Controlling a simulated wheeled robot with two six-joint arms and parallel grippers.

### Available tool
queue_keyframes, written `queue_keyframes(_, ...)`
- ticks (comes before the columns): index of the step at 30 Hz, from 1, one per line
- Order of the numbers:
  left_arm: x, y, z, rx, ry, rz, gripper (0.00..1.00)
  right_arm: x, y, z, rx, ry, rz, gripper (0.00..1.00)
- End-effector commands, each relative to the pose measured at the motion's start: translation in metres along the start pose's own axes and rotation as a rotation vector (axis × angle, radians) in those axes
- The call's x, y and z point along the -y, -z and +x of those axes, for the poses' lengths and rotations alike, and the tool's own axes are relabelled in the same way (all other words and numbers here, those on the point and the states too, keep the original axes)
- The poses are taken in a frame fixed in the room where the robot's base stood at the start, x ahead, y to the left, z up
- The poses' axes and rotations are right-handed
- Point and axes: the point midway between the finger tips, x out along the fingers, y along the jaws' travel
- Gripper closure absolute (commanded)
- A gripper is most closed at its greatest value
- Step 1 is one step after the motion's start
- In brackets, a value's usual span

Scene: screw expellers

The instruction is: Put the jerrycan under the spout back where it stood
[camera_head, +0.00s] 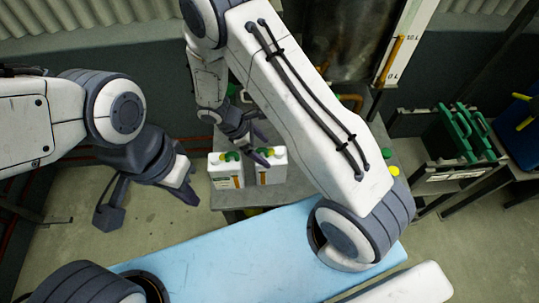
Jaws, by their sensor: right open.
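My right gripper (259,147) is open over the tops of these jerrycans, with one finger in front of the right one. I cannot tell whether it touches either. My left gripper (148,203) is open and empty over the floor, left of the bench. The spout is not clearly visible; my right arm covers much of the area beside the tank.
A metal tank (342,42) with a level scale (408,42) stands behind the bench (232,199). Green jerrycans (455,138) stand on a rack at the right, beside a blue container (521,135). Yellow caps show by my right arm. The floor at left is clear.

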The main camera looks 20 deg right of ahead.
Motion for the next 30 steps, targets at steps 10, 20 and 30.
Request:
queue_keyframes(10, 0.001, -0.001, 0.013, 0.000, 0.000, 0.001, 1.00, -0.001, 0.001, -0.064, -0.002, -0.003, 0.001, 0.00)
queue_keyframes(20, 0.001, -0.001, 0.013, 0.000, 0.000, 0.001, 1.00, 0.036, -0.012, -0.127, -0.116, 0.000, 0.138, 0.00)
queue_keyframes(30, 0.001, -0.001, 0.014, 0.000, 0.000, 0.001, 1.00, 0.160, -0.056, -0.206, -0.450, 0.125, 0.493, 0.00)
